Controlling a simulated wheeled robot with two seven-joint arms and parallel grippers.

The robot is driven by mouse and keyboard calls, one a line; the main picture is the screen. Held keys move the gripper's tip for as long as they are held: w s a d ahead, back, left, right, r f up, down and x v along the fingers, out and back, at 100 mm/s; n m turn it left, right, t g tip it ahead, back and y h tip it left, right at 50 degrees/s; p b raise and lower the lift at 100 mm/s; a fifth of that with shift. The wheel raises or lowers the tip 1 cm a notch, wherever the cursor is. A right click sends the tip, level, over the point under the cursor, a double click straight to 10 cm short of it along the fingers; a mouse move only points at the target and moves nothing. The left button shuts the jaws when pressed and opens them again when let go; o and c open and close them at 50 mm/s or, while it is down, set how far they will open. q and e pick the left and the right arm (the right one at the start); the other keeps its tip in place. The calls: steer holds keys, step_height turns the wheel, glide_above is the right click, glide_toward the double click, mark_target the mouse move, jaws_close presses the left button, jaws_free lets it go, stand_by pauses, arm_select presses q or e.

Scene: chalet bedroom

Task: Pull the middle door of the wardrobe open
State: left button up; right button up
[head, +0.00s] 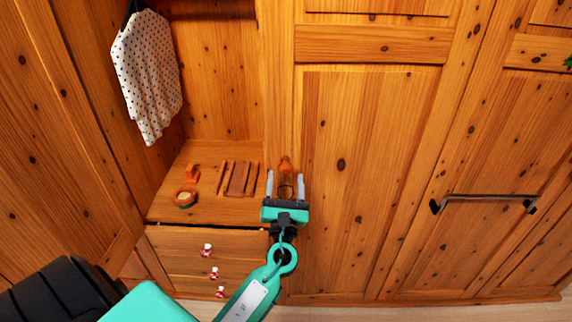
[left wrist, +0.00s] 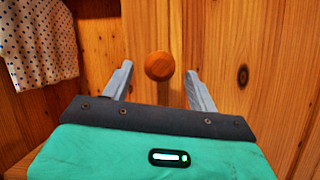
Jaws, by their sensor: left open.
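The middle door (head: 370,170) of the wardrobe is a knotty pine panel and looks closed. Its round wooden knob (head: 286,163) is at the door's left edge. My left gripper (head: 285,178) is open at the knob, with a finger on each side of it. In the left wrist view the knob (left wrist: 159,66) shows between the fingertips of the left gripper (left wrist: 158,72), with gaps on both sides. I cannot tell how deep it sits between the fingers. My right gripper is not in view.
Left of the door is an open compartment with a hanging dotted shirt (head: 147,75) and small wooden items (head: 238,179) on its shelf (head: 215,207). Below is a drawer (head: 180,255) with small red-and-white knobs. A metal bar handle (head: 483,197) is on the right.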

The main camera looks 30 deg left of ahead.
mark_target(286, 174)
arm_select(q)
steer(key=shift+p+x, duration=0.35)
steer(key=shift+x, duration=1.7)
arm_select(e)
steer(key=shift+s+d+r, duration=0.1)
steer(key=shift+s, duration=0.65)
arm_select(q)
steer(key=shift+s, duration=0.1)
